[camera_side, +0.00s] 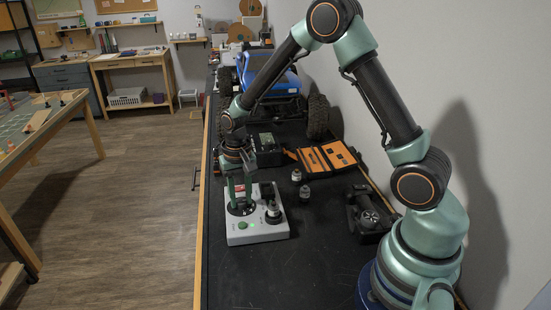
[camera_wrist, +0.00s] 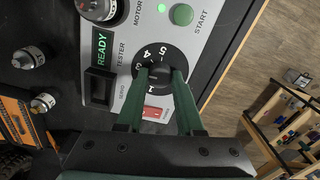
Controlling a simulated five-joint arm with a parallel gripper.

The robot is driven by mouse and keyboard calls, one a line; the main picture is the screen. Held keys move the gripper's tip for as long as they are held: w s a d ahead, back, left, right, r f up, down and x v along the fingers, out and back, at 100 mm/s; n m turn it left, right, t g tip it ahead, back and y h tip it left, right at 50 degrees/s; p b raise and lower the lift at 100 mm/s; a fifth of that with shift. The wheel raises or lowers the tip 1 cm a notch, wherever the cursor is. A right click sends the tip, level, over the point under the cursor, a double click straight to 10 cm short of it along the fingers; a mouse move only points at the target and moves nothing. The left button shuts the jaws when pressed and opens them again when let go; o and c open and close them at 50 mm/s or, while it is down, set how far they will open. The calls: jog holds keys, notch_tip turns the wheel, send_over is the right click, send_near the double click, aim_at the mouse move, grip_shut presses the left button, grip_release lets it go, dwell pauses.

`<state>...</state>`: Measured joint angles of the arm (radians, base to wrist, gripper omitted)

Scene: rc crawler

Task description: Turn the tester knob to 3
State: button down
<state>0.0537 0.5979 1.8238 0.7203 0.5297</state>
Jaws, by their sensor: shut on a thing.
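The tester (camera_side: 258,238) is a pale grey box on the dark bench in the side view. In the wrist view its face (camera_wrist: 213,15) shows a lit READY display (camera_wrist: 102,51), a green START button (camera_wrist: 181,15) and MOTOR and SERVO labels. Its round black dial (camera_wrist: 152,50) carries white numbers, with 5, 4 and 3 readable. My gripper (camera_wrist: 161,74) points down at the dial, its green fingers shut on the dark knob (camera_wrist: 160,70) at the centre. The fingers hide most of the knob, and I cannot tell which number it points to. The gripper also shows in the side view (camera_side: 240,196).
A small motor (camera_side: 273,211) stands on the tester's right side. Two more small motors (camera_side: 305,192) (camera_side: 297,175) stand to its right. The near bench is clear.

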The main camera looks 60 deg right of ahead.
aim_at(241, 200)
dwell(0.3)
jog(key=c, duration=0.5)
grip_release()
jog(key=shift+c, duration=0.2)
jog(key=shift+r, duration=0.1)
notch_tip(241, 200, up, 12)
